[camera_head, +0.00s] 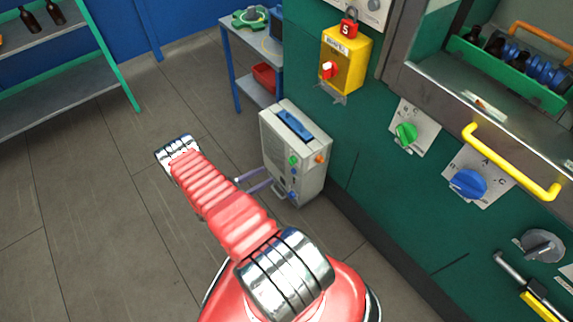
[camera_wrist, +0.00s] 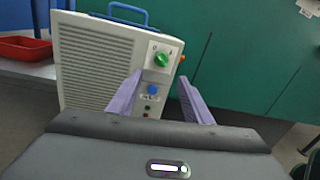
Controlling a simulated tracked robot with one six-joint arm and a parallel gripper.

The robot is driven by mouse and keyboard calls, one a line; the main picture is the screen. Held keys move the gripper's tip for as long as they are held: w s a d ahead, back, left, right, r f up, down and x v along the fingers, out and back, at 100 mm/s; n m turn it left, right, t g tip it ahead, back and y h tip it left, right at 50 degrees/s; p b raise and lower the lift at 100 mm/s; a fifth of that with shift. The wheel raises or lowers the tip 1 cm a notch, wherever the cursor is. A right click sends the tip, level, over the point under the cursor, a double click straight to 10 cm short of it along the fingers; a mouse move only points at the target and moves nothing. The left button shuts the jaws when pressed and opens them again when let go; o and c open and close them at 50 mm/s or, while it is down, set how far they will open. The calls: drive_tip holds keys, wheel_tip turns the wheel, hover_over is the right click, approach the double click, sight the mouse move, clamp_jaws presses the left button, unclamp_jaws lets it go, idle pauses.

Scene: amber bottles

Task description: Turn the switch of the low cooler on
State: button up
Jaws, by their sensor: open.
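The low cooler (camera_head: 313,180) is a pale box with a blue top handle, standing on the floor by the green wall. In the wrist view the cooler (camera_wrist: 95,65) fills the centre left, with a slatted front. Its green round switch (camera_wrist: 161,60) sits on a white plate with small marks; which mark it points to is too small to tell. The green switch also shows in the head view (camera_head: 293,160). My gripper (camera_wrist: 160,77) is open and empty, its two purple fingers pointing at the cooler's front, below and either side of the switch. Contact is not visible.
A blue knob (camera_wrist: 152,89) sits below the switch, and an orange part (camera_head: 319,158) is on the cooler's side. A blue-legged table (camera_head: 245,45) with a red bin (camera_head: 264,77) stands behind. Wall dials and a yellow handle (camera_head: 510,170) are right. Floor at left is clear.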

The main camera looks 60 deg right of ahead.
sight(291, 162)
drive_tip(key=x, duration=1.2)
drive_tip(key=shift+d, duration=0.1)
drive_tip(key=c, duration=1.1)
